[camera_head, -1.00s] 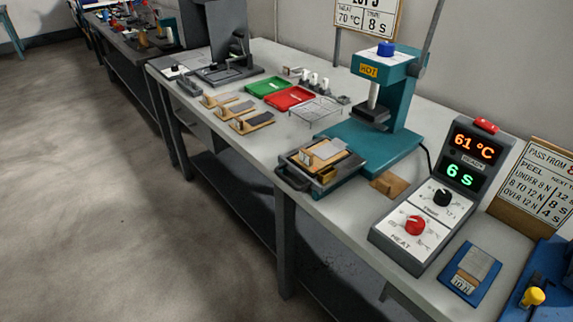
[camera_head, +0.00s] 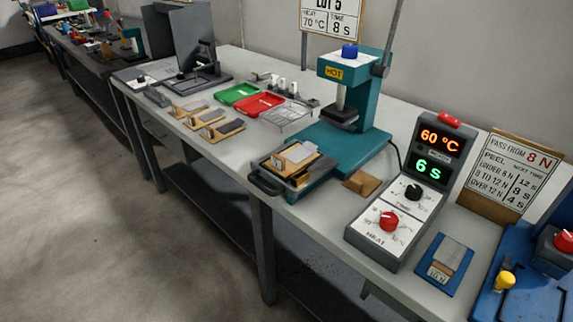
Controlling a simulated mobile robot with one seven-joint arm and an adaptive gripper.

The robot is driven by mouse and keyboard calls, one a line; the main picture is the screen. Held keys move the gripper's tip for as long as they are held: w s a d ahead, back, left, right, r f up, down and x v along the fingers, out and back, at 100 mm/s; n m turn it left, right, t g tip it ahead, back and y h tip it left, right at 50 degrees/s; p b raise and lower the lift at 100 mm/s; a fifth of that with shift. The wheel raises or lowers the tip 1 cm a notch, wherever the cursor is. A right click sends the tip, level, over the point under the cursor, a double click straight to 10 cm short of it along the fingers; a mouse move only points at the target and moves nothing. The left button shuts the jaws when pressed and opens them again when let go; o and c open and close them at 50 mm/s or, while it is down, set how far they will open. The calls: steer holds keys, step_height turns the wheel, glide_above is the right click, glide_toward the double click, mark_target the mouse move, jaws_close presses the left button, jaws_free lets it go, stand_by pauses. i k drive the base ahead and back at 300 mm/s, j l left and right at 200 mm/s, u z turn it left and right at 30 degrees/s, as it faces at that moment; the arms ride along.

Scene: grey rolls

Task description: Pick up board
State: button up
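Several small wooden boards with grey pads lie on the long bench (camera_head: 330,222). Three boards lie in a row near its front edge: one farther back (camera_head: 188,108), one in the middle (camera_head: 207,118) and one nearer (camera_head: 222,130). Another board (camera_head: 297,157) with a grey pad lies on the dark, handled tray at the front of the teal hot press (camera_head: 350,140). It lies in front of the press head, not under it. The frames do not show which board the task means. My gripper is not in view.
A green tray (camera_head: 238,94), a red tray (camera_head: 258,105) and a wire rack (camera_head: 287,117) stand behind the boards. A control box (camera_head: 402,200) reads 60 °C and 6 S. A blue machine (camera_head: 525,298) stands at right. The floor at left is clear.

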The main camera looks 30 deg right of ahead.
mark_target(285, 164)
steer(key=i+l+z, duration=0.1)
steer(key=z, duration=0.25)
steer(key=i+l+z, duration=0.1)
steer(key=z, duration=0.25)
steer(key=i+z, duration=0.15)
steer(key=z, duration=0.2)
